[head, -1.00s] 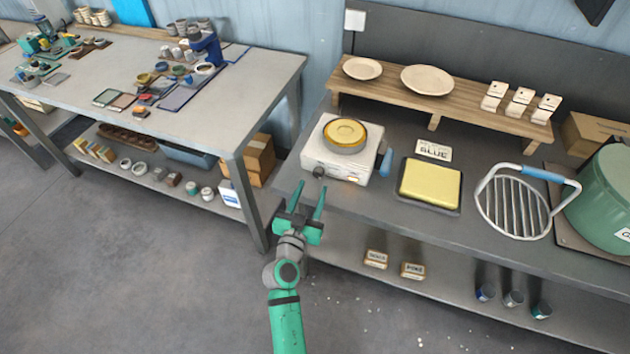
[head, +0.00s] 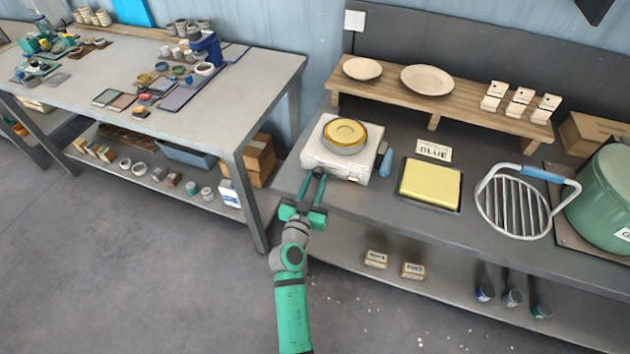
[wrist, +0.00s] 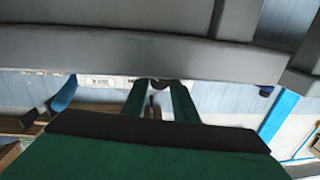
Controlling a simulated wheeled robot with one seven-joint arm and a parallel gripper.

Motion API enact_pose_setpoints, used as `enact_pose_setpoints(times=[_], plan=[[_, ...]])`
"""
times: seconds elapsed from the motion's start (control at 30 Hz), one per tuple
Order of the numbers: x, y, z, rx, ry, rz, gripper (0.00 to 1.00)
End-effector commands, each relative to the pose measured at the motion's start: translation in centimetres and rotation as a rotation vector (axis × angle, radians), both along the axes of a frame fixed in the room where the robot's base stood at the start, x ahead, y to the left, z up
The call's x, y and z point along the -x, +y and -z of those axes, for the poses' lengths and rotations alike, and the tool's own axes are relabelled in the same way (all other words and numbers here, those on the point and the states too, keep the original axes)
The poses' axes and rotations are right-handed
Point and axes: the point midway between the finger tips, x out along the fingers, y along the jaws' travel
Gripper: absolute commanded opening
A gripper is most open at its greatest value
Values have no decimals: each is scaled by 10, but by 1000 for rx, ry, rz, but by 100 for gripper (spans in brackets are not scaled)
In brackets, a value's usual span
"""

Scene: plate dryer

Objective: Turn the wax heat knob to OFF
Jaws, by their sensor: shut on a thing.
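The wax heater is a white box (head: 330,160) with a round pan of yellow wax (head: 345,132) on top, at the left end of the right-hand bench. My gripper (head: 314,178) is at the heater's front face, its two green fingers closed in on the dark wax heat knob. In the head view the fingers cover the knob. In the wrist view the knob (wrist: 158,84) shows as a dark rounded shape between the green fingers. The knob's pointer and its OFF mark cannot be read.
A blue-handled brush or lever (head: 385,162) is at the heater's right side. A yellow block in a dark tray (head: 430,182) and a wire rack (head: 515,205) stand farther right on the bench. The bench's front edge lies just under my gripper.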

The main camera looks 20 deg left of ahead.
Motion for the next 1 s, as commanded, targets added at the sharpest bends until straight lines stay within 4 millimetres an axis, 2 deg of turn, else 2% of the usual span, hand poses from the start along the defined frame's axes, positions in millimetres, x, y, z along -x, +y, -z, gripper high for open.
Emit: enact_pose_setpoints(times=[0.27, 0.8, 1.0], plan=[[0, 0, 0, 67, 2, 0, 4], [0, 0, -1, 413, 13, -1, 4], [0, 0, -1, 491, 17, 0, 4]])
